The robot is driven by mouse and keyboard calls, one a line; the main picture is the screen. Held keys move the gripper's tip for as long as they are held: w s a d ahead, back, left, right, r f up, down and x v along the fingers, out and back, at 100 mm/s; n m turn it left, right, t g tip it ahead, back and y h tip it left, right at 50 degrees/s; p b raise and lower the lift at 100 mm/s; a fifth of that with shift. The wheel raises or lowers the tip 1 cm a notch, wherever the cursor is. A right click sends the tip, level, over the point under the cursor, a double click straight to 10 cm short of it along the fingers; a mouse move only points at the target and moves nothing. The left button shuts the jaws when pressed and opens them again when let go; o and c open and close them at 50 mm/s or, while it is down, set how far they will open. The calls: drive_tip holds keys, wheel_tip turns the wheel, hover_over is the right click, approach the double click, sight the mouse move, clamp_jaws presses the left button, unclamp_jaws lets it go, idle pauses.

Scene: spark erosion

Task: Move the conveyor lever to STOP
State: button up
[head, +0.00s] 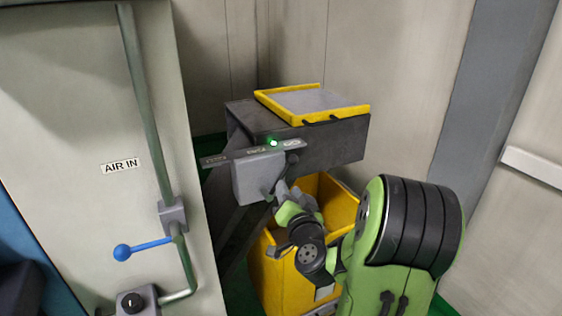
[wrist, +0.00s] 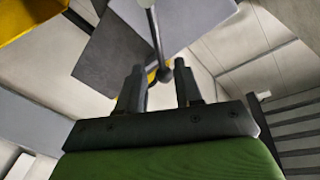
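The conveyor's grey control box (head: 258,178) is on the near side of the dark conveyor end. A labelled strip (head: 215,160) runs along its top, its lettering too small to read surely, and a green lamp (head: 273,142) glows there. In the wrist view the lever (wrist: 155,35) is a thin metal rod with a dark ball knob (wrist: 165,74). My gripper (wrist: 160,78) is open, with the knob between its fingertips in the picture; I see no finger clearly touching it. In the head view my gripper (head: 281,188) is at the box's right side, and the lever is mostly hidden.
A yellow-edged tray (head: 312,100) lies on the conveyor. A yellow bin (head: 280,275) stands below, behind my arm. At left is a pale cabinet with an AIR IN label (head: 121,165), a pipe and a blue-handled valve (head: 123,252).

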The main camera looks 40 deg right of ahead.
sight(283, 176)
drive_tip(key=p+x, duration=0.6)
drive_tip(key=x, duration=0.1)
drive_tip(key=shift+s+r, duration=0.1)
drive_tip(key=shift+r, duration=0.2)
drive_tip(key=shift+w+d+f+p, duration=0.25)
drive_tip(key=shift+w+d+p, duration=0.1)
drive_tip(key=shift+w, duration=0.2)
clamp_jaws()
